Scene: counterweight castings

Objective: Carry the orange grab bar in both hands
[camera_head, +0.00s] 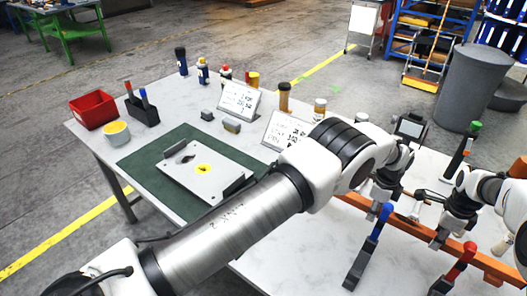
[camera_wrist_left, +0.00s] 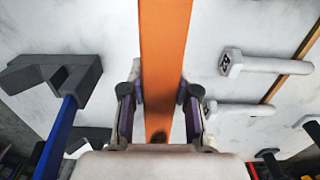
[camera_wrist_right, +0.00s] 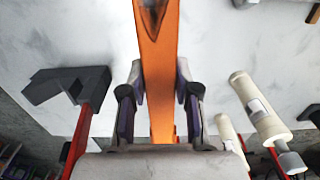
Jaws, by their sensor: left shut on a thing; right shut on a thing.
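The long orange bar (camera_head: 493,264) crosses the right part of the head view, sloping down to the right over the white table. My left gripper (camera_head: 378,207) is shut around it; in the left wrist view the bar (camera_wrist_left: 165,70) runs between both fingers. My right gripper (camera_head: 443,236) is shut around it further right; in the right wrist view the bar (camera_wrist_right: 158,75) runs between the fingers, with a dark slot near the top edge. My left arm hides part of the table. I cannot tell how high the bar is above the table.
A blue-handled tool (camera_head: 368,250) and a red-handled tool (camera_head: 457,267) are close to the bar. A green-topped tool (camera_head: 460,152) is behind it. A plate (camera_head: 205,178) lies on a green mat (camera_head: 180,143). A grey bin (camera_head: 470,85) stands beyond the table.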

